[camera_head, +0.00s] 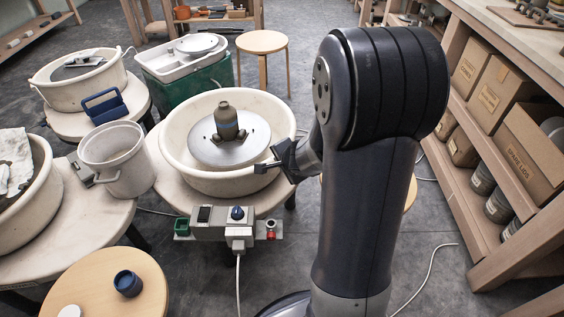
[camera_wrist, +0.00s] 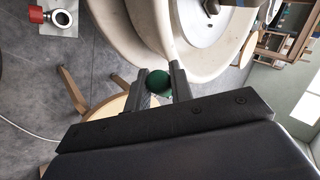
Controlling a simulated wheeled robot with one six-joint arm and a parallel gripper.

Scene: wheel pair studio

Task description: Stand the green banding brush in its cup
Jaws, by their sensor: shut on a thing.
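My gripper (camera_wrist: 156,80) is shut on a green round-ended thing, the green banding brush (camera_wrist: 158,82), in the wrist view. Only its rounded end shows between the two fingers. In the head view my gripper (camera_head: 268,166) is at the right front rim of the middle wheel basin, and the brush cannot be made out there. A small green cup-like holder (camera_head: 181,227) sits at the left end of the control box. A dark blue cup (camera_head: 128,283) stands on a round wooden stool. I cannot tell for sure which is the brush's cup.
The white basin (camera_head: 172,166) holds a metal wheel head with a dark bottle-shaped pot (camera_head: 226,113). A control box (camera_head: 222,222) and a red-topped fitting (camera_head: 271,230) are in front. A white bucket (camera_head: 115,158) stands left. Shelves with boxes (camera_head: 535,140) line the right.

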